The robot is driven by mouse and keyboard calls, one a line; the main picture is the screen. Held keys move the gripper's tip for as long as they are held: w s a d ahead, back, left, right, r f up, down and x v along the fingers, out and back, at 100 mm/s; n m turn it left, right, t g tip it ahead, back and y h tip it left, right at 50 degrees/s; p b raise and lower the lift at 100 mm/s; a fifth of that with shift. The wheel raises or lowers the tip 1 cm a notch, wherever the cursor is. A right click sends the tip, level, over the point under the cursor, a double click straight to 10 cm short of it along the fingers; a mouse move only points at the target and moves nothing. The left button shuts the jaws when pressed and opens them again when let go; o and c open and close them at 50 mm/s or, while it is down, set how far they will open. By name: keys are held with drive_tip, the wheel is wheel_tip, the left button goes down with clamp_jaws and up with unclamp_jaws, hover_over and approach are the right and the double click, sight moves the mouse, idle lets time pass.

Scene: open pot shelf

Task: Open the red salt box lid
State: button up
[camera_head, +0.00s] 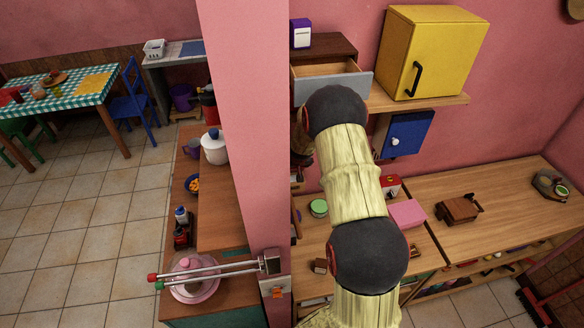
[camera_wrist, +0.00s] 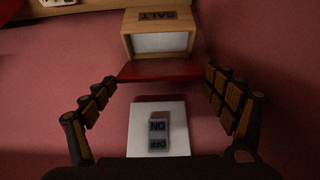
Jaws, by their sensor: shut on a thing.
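The wooden salt box (camera_wrist: 129,42) is at the top of the wrist view, with its SALT lettering upside down there. Its red lid (camera_wrist: 160,71) stands swung away from the box opening, and pale white shows inside the wooden frame. My gripper (camera_wrist: 161,77) has its fingertips at the two side ends of the lid and is shut on it across its width. In the head view the salt box and the fingertips cannot be made out behind my arm.
An ON/OFF switch on a white plate (camera_wrist: 142,114) is on the pink wall between my fingers. In the head view, an open drawer (camera_head: 333,87), a yellow cabinet (camera_head: 440,50) and a blue box (camera_head: 409,133) are near my arm. The right counter (camera_head: 500,195) has free room.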

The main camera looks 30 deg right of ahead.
drive_tip(key=o, duration=1.6)
drive_tip(key=v, duration=1.2)
drive_tip(key=shift+w, duration=0.1)
